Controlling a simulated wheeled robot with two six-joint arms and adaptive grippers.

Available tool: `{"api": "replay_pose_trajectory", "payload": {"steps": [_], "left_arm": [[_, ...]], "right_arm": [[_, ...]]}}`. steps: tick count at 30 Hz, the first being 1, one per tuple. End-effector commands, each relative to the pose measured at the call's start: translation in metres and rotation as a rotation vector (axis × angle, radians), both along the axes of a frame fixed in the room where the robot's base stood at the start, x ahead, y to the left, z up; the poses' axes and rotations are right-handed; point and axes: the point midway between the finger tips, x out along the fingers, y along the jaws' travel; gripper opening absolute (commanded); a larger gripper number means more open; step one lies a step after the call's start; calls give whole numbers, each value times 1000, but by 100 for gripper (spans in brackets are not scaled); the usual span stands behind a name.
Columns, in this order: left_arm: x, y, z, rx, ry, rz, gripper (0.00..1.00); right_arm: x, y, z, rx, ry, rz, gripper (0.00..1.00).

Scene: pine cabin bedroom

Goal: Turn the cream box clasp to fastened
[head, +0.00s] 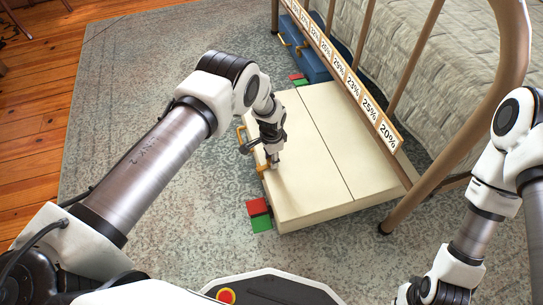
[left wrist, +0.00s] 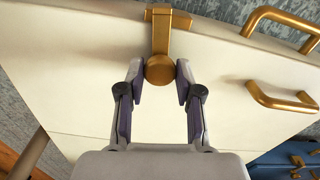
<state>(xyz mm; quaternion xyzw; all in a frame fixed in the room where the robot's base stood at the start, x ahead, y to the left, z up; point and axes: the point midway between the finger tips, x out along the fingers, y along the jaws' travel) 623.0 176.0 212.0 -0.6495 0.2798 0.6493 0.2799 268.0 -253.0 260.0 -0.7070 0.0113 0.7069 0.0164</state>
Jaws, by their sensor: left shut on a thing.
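The cream box (head: 312,140) lies flat on the rug, partly under the bed rail. Its brass clasp (left wrist: 160,36) shows in the left wrist view as a crossbar at the box edge, with a bar leading to a round knob (left wrist: 159,70). In the head view part of the clasp (head: 261,169) shows at the box's left edge. My left gripper (left wrist: 159,80) has its fingertips on either side of the knob and is shut on it. In the head view the left gripper (head: 273,162) points down at that edge. The right gripper is out of view.
A brass handle (left wrist: 280,98) is on the box beside the clasp. A red square (head: 257,207) and a green square (head: 262,224) lie by the box's near corner. A blue box (head: 306,50) stands behind. The bed's rail (head: 400,85) passes over the right side. Rug is clear at left.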

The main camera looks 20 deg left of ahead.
Motion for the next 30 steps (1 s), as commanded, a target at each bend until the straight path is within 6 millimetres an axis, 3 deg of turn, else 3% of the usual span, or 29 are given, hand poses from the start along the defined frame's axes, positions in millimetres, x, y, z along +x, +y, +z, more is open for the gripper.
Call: {"api": "replay_pose_trajectory", "payload": {"steps": [12,26,27,28,30], "left_arm": [[-1,0,-1,0,1,-167,0],[-1,0,-1,0,1,-179,0],[-1,0,-1,0,1,-179,45],[-1,0,-1,0,1,-179,56],[-1,0,-1,0,1,-179,60]], "right_arm": [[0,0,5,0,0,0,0],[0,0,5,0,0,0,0],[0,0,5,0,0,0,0],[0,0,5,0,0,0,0],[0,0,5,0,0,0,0]]}}
